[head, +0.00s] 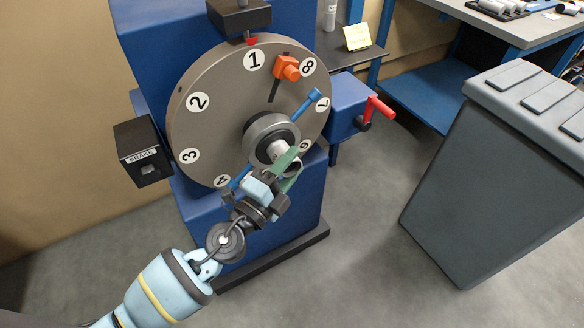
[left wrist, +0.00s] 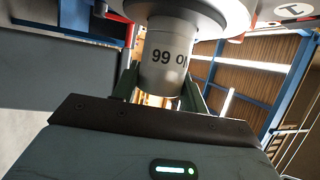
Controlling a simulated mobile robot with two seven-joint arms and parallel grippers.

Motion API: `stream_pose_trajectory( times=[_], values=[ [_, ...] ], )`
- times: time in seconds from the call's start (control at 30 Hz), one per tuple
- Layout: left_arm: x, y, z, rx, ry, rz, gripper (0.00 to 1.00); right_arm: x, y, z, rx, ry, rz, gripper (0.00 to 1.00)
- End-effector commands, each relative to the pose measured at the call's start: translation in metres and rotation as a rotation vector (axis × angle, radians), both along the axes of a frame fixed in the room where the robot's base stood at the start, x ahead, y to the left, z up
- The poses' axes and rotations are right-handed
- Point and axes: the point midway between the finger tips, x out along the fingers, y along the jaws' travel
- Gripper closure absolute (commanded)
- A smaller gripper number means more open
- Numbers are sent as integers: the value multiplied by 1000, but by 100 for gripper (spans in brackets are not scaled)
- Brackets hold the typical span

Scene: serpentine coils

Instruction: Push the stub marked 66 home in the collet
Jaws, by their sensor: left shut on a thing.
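The pale grey stub (left wrist: 166,58) shows in the left wrist view, with marks that read like 99, or 66 turned over, and part of another character. Its far end meets the round metal collet (left wrist: 195,12); how deep it sits is hidden. In the head view the stub (head: 277,150) stands at the mouth of the collet (head: 263,130), at the middle of the numbered disc. My left gripper (head: 284,167) is shut on the stub, its green fingers on either side; the fingers also show in the left wrist view (left wrist: 160,90). My right gripper is not in view.
The grey disc (head: 205,130) on the blue machine (head: 160,45) carries numbers, an orange block (head: 287,68) and blue bars. A black brake box (head: 143,152) is at left, a red crank (head: 380,107) at right. A grey cabinet (head: 490,170) stands right; floor between is clear.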

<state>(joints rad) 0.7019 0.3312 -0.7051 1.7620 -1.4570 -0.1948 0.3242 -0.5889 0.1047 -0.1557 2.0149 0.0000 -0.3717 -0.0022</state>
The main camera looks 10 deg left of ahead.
Motion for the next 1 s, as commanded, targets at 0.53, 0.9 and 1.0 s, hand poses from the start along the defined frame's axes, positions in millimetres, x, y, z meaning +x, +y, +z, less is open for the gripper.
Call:
stream_pose_trajectory(
  times=[0.53, 0.9, 1.0],
  values=[
    [8, 6, 2, 1, -4, 0, 100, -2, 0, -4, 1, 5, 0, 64],
    [8, 6, 1, 1, -3, 1, 31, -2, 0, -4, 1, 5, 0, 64],
    [8, 6, 1, 0, -1, 0, 31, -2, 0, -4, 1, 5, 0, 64]
  ],
)
